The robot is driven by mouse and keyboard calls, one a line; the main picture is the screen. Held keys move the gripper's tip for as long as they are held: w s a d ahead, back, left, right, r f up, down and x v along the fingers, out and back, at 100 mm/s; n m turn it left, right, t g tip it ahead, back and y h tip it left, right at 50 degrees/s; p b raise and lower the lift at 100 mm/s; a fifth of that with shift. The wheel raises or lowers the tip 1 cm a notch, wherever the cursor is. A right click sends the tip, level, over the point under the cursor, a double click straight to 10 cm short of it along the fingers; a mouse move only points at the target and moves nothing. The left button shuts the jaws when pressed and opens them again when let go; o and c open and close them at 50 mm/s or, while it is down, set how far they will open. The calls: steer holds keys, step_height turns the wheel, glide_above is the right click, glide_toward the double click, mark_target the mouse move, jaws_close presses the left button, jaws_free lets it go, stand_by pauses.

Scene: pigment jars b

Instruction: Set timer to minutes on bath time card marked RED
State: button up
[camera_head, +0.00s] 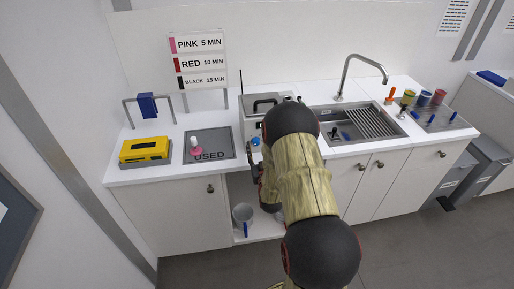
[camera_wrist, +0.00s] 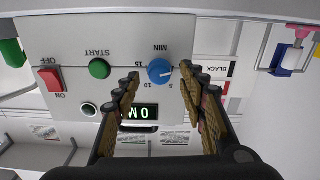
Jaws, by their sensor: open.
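The bath time card (camera_head: 200,63) stands at the back left in the head view; its RED row reads 10 MIN, between PINK 5 MIN and BLACK 15 MIN. The timer is a blue dial (camera_wrist: 160,71) marked MIN on a pale control panel (camera_wrist: 75,25), with 5, 10 and 15 around it. The panel appears upside down in the wrist view. A white mark on the dial seems to point right, toward the 5 side. My gripper (camera_wrist: 160,76) is open, its fingertips on either side of the dial; contact cannot be told. In the head view my arm hides much of the machine.
The panel also has a green START button (camera_wrist: 100,69), a red OFF/ON switch (camera_wrist: 49,79) and a lit display (camera_wrist: 140,112). A yellow box (camera_head: 146,151) and a grey USED tray (camera_head: 224,145) lie left on the counter; a sink (camera_head: 345,113) is right.

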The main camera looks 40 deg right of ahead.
steer(key=shift+w+d, duration=0.3)
steer(key=shift+w, duration=0.2)
steer(key=c, duration=0.4)
jaws_close()
